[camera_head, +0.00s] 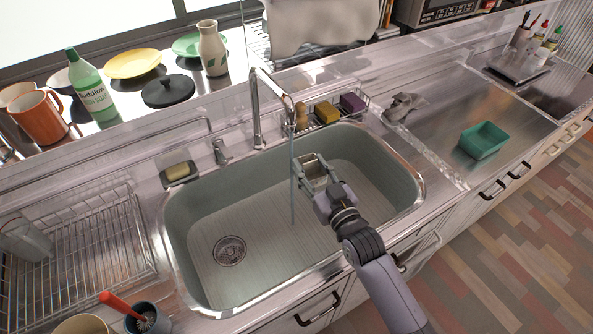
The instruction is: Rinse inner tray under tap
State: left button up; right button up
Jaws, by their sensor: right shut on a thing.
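My right gripper (318,176) is over the right half of the sink (200,285), shut on a small pale, box-like tray (315,171). The gripper's fingers and palm hide part of this tray, and I cannot tell for sure that it is the inner tray. The chrome tap (256,105) stands at the back rim of the sink. A thin stream of water (292,190) falls from its spout into the sink, just left of the held tray. I cannot tell whether the water touches it. My left gripper is not in view.
A wire dish rack (85,255) stands left of the sink. A caddy with sponges (327,112) is behind it, and a soap dish (179,173) is at its back left. A teal tray (483,140) lies on the right counter. The sink floor is clear.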

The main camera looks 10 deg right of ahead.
jog(key=shift+s+d+p, duration=0.15)
jog(key=shift+s+d, duration=0.15)
jog(key=shift+d, duration=0.45)
jog(key=shift+s+d+p, duration=0.2)
jog(key=shift+s+d, duration=0.1)
jog(key=shift+d, duration=0.5)
jog(key=shift+s+d+p, duration=0.15)
jog(key=shift+s+d, duration=0.15)
jog(key=shift+d, duration=0.45)
jog(key=s+d+r+p, duration=0.1)
jog(key=d+r+p, duration=0.3)
jog(key=shift+s+d+p, duration=0.35)
jog(key=shift+s, duration=0.05)
